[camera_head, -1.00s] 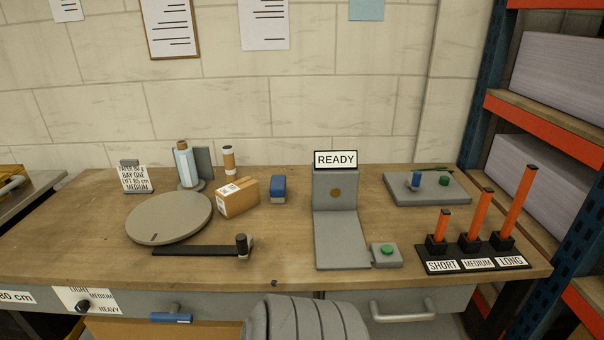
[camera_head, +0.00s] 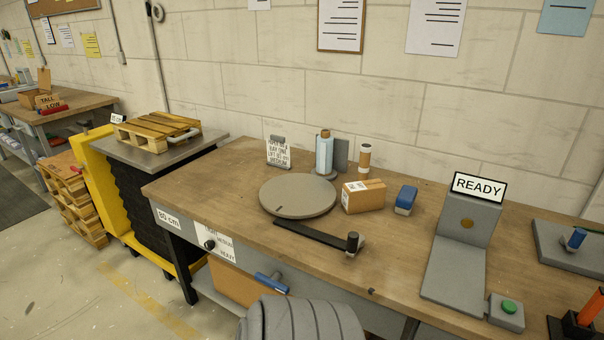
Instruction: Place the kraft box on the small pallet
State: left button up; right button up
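The kraft box (camera_head: 363,196), a small brown carton with a white label, sits on the wooden workbench just right of a round grey turntable. The small pallet (camera_head: 157,130), made of light wood slats, lies on the grey top of a yellow lift table left of the bench. Neither of my grippers is in view.
The workbench (camera_head: 225,188) holds a grey turntable (camera_head: 297,195), a black bar with a knob (camera_head: 352,241), a blue block (camera_head: 405,200), a bottle (camera_head: 324,153) and a READY stand (camera_head: 478,187). The yellow lift table (camera_head: 97,180) stands beside stacked pallets (camera_head: 72,199). Floor at lower left is clear.

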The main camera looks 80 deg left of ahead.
aim_at(156, 123)
jog(key=u, duration=2.8)
